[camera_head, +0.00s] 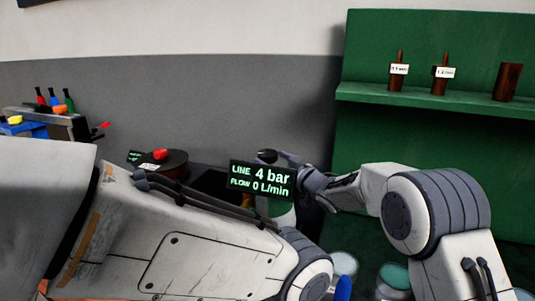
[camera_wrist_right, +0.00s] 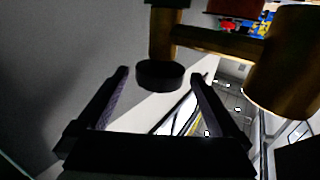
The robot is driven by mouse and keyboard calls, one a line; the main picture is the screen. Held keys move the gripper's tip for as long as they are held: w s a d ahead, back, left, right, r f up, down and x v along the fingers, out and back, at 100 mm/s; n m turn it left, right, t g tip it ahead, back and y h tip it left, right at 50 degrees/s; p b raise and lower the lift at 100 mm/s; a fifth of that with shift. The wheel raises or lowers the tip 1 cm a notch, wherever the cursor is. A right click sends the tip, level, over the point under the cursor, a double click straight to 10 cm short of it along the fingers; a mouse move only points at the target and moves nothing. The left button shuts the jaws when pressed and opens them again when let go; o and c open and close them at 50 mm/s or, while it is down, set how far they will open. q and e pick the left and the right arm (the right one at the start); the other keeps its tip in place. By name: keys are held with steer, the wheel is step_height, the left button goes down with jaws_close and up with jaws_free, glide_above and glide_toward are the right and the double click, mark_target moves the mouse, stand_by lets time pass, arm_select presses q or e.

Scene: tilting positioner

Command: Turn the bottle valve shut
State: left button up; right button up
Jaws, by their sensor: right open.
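The bottle valve shows in the right wrist view as a brass body (camera_wrist_right: 215,40) with a round black knob (camera_wrist_right: 160,77) on its stem. My right gripper (camera_wrist_right: 160,73) is open, with its fingertips on either side of the knob; I cannot tell whether they touch it. In the head view my right gripper (camera_head: 276,158) reaches in from the right, above the green bottle (camera_head: 281,214). A black display (camera_head: 262,181) reads LINE 4 bar, FLOW 0 L/min and hides much of the valve. My left arm crosses the foreground, and its gripper is not visible.
A green shelf (camera_head: 434,97) with several brown pieces is at the back right. A dark round stand (camera_head: 158,166) with a red knob sits left of the display. A bench (camera_head: 62,124) with coloured bottles is at far left. Jars (camera_head: 395,277) stand at the lower right.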

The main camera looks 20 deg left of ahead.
mark_target(268, 156)
steer(key=shift+p+x, duration=0.3)
steer(key=shift+x, duration=1.3)
steer(key=c, duration=1.2)
steer(key=m+t+h+b, duration=0.1)
steer(key=b, duration=0.3)
steer(key=shift+f+t, duration=0.1)
steer(key=shift+t, duration=0.2)
steer(key=shift+c, duration=0.2)
steer(key=shift+m+h, duration=0.3)
steer(key=o, duration=1.2)
steer(key=shift+o, duration=0.2)
